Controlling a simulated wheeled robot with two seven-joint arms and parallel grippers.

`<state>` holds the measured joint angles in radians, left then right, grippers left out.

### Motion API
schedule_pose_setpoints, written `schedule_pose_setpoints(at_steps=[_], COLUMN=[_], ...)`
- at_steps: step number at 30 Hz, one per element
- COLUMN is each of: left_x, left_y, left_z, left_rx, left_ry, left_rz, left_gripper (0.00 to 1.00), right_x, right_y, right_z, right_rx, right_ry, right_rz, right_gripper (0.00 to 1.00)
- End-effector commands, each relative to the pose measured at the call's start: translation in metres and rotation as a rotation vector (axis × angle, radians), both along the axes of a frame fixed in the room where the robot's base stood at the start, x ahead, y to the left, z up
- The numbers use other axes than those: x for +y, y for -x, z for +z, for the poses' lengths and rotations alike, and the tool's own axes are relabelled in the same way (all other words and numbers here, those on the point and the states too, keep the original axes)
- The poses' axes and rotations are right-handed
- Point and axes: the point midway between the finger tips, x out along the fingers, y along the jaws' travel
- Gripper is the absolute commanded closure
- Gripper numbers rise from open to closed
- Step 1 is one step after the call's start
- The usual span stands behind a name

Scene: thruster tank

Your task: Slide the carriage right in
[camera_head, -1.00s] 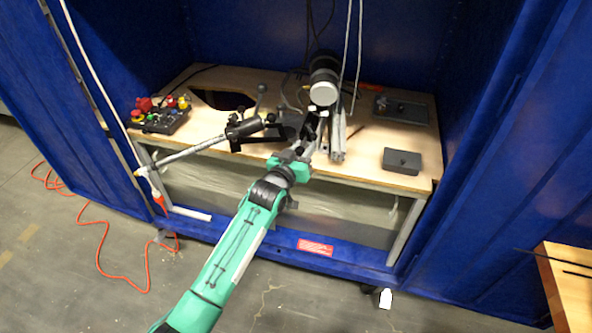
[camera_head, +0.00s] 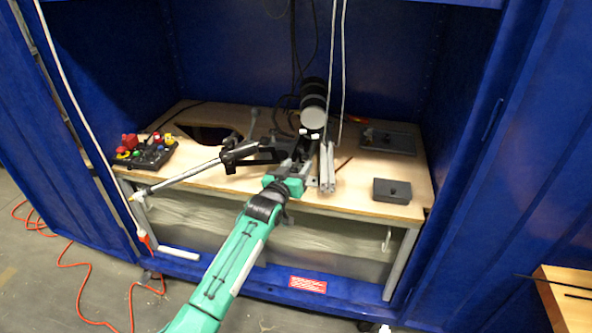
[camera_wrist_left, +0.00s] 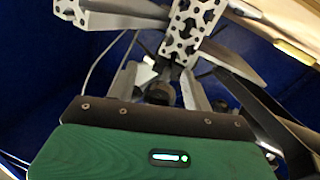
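The carriage seems to be the assembly with a dark cylinder and pale round end (camera_head: 314,117) above an upright-looking metal profile (camera_head: 327,168) at the middle of the bench; I cannot tell where its sliding part begins. My left gripper (camera_head: 303,148) reaches in from the front, just left of this profile. In the left wrist view, two grey fingers (camera_wrist_left: 160,88) stand apart with a dark round part between them; whether they touch it is unclear. A perforated metal profile (camera_wrist_left: 190,32) lies close beyond the fingertips. My right gripper is out of view.
A black arm with a silver rod (camera_head: 185,177) lies left of my gripper. A control box with coloured buttons (camera_head: 145,153) sits at the bench's left, a grey box (camera_head: 392,190) at the right. Cables hang from above. Blue walls enclose the bench (camera_head: 360,182).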

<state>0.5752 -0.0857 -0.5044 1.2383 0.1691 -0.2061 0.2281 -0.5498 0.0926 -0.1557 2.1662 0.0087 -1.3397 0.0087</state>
Motion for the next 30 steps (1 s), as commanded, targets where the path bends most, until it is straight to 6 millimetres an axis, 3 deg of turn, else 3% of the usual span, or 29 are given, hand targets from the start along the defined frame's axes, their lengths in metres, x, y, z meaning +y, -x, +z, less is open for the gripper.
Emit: schedule_pose_setpoints(at_steps=[14,30], left_x=[0.006,0.052], left_y=[0.013,0.095], left_z=[-0.004,-0.004], left_rx=[0.006,0.005], left_ry=[-0.002,-0.003], left_rz=[-0.001,-0.001], left_gripper=[0.5,0.5], right_x=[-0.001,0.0], right_y=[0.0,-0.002], right_z=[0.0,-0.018], right_rx=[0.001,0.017], right_ry=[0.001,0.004], right_rz=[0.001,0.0], right_gripper=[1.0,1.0])
